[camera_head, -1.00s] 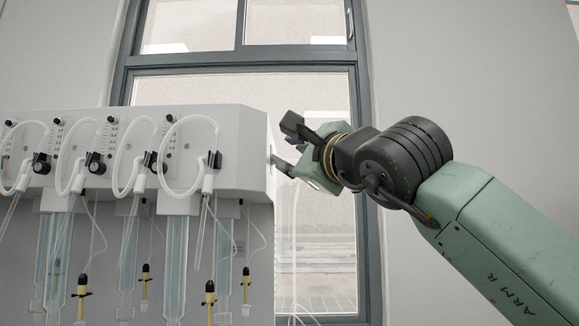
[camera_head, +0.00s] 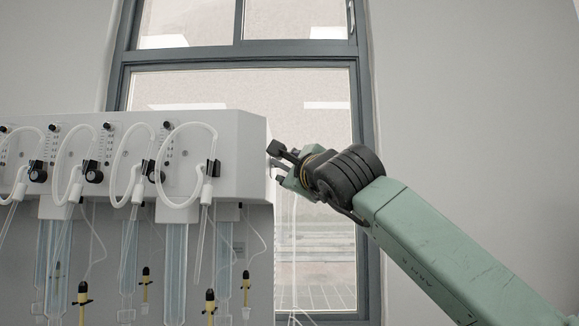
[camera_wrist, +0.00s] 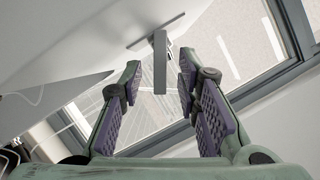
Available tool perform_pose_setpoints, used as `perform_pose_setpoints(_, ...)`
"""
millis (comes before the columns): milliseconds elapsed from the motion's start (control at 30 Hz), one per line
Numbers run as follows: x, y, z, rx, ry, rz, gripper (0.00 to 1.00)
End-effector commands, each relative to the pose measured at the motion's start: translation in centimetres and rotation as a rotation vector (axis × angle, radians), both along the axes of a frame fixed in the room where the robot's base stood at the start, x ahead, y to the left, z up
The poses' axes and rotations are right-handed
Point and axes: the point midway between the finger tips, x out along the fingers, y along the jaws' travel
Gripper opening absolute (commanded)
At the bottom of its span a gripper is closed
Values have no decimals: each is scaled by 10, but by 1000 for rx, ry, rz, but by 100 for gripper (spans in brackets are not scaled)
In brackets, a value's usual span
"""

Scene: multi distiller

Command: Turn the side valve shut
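The side valve (camera_wrist: 160,62) shows in the wrist view as a dark grey flat lever on a plate fixed to the white side wall of the distiller (camera_head: 240,150). In the head view the valve is mostly hidden by my gripper at the distiller's right side. My gripper (camera_wrist: 160,66) is open, with one purple-padded finger on each side of the lever's line. A gap shows between the lever and each finger, and I see no contact. In the head view my gripper (camera_head: 278,164) is close beside the distiller's right wall.
A tall window (camera_head: 315,230) stands behind the distiller and my gripper. White tube loops (camera_head: 187,165) and black knobs line the distiller's front. Glass columns hang below. The wall (camera_head: 470,120) to the right is bare.

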Motion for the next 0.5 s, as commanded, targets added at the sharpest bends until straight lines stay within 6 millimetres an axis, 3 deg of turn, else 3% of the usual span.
perform_pose_setpoints(200,0,0,0,0,0,0,29)
perform_pose_setpoints(500,0,0,0,0,0,0,9)
